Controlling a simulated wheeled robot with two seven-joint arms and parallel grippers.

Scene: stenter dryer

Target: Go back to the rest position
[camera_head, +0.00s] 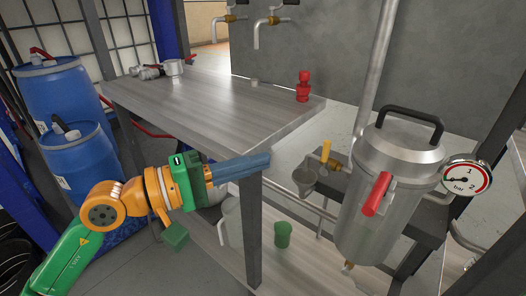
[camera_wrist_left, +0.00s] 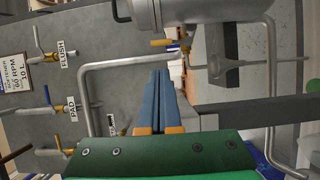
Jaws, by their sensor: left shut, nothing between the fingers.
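My left gripper (camera_head: 268,160) comes in from the left in the head view, its arm green and orange. Its long blue-grey fingers are closed together with nothing between them. They point right, at the near right corner of the grey wooden-topped table (camera_head: 190,105), in front of its edge in the picture. In the left wrist view the shut fingers (camera_wrist_left: 158,72) point at a metal pipe and the underside of a steel vessel. My right gripper does not show in either view.
A steel vessel (camera_head: 395,190) with a red handle and a pressure gauge (camera_head: 467,178) stands at the right. A table leg (camera_head: 251,230) is close to my gripper. Blue drums (camera_head: 80,150) stand at the left. A green cup (camera_head: 283,234) and a pitcher (camera_head: 231,222) sit on the lower shelf.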

